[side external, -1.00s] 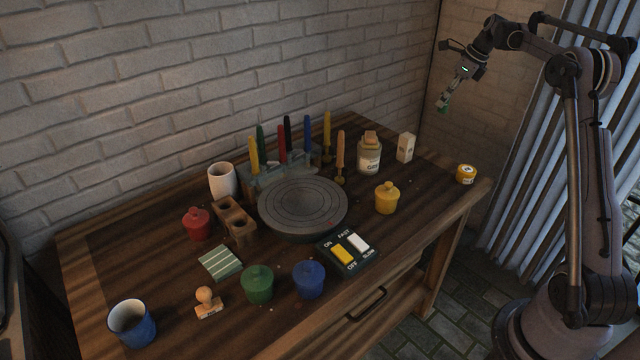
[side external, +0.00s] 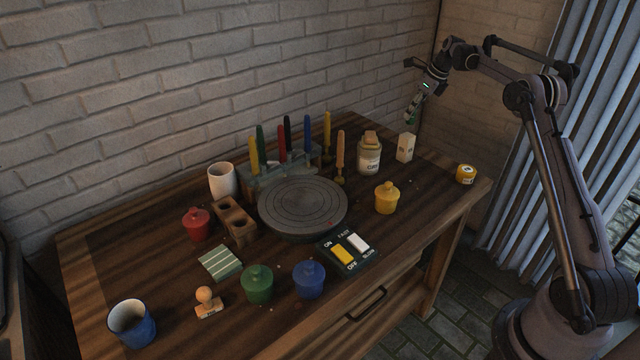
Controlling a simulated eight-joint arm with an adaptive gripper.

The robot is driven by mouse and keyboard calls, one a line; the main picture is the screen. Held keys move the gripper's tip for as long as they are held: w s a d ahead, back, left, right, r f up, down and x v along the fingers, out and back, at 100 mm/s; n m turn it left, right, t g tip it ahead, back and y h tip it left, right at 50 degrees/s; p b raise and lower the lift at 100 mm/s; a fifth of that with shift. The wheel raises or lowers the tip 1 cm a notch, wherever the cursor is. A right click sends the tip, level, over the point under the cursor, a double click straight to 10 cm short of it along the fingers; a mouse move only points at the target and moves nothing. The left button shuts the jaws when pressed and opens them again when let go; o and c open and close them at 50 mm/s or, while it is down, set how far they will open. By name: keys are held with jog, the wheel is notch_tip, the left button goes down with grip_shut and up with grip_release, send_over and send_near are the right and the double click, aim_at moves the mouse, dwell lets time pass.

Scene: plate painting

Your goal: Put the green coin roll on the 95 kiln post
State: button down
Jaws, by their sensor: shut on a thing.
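My gripper (side external: 416,98) is at the upper right, above the table's far right corner. It is shut on a small, slim green roll (side external: 411,110), which hangs tilted below the fingers; this looks like the green coin roll. A cream upright block (side external: 405,148) stands at the back right of the table and looks like the kiln post. Its marking is too small to read. The roll shows a little above the block in the picture, with a gap between them. The block's top is bare.
A corked jar (side external: 369,158) stands just left of the block, with upright coloured sticks farther left. A yellow pot (side external: 386,198) and a yellow tin (side external: 466,174) stand nearer the front. A grey wheel (side external: 303,222) fills the table's middle.

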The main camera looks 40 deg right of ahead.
aim_at(410, 124)
jog(key=shift+f, duration=2)
jog(key=c, duration=1.1)
grip_release()
jog(key=shift+f, duration=0.15)
